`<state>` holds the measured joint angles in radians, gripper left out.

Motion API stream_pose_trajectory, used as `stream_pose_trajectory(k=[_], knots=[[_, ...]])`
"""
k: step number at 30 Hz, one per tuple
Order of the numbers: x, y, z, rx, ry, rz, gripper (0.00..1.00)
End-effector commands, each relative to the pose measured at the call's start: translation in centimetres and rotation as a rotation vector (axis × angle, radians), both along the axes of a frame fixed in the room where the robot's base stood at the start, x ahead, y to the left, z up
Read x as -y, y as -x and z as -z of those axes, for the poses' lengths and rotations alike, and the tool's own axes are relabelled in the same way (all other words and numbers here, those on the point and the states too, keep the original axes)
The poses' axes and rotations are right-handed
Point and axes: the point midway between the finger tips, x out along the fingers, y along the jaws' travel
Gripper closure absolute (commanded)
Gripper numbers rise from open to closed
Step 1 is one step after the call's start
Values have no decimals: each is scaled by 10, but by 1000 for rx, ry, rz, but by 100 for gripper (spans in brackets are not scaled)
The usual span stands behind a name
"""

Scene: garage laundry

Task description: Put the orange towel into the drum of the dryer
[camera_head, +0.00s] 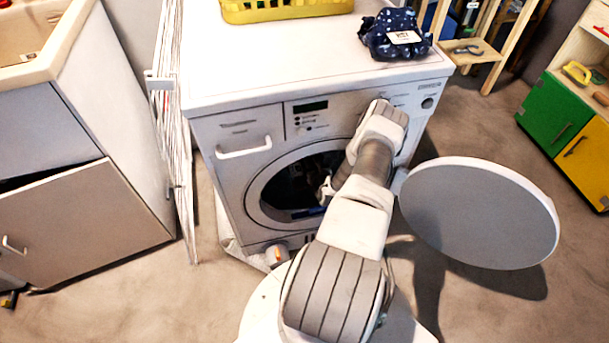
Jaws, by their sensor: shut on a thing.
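The white dryer (235,180) stands in the middle, with its round door (480,212) swung wide open to the right. The dark drum opening (290,190) faces me. My arm reaches across the front to the opening, and its forearm covers the right part of it. My gripper (326,190) is at the opening, small and mostly hidden by my arm. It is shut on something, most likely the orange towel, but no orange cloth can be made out. I cannot tell how far inside the drum the gripper is.
A yellow basket (287,10) and a dark blue patterned cloth bundle (394,36) sit on the dryer. A white drying rack (172,130) stands close at its left, beside a cabinet (85,225). The open door sticks out close to my arm's right.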

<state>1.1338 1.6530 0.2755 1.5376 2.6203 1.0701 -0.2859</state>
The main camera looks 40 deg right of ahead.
Motion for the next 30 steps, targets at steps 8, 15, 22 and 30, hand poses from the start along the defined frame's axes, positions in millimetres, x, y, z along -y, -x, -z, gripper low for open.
stream_pose_trajectory(k=[8,15,22,30], knots=[[-1,0,53,1,-1,-1,100],[-1,0,74,0,0,0,100],[-1,0,94,0,0,-1,100],[-1,0,95,1,-1,-1,100]])
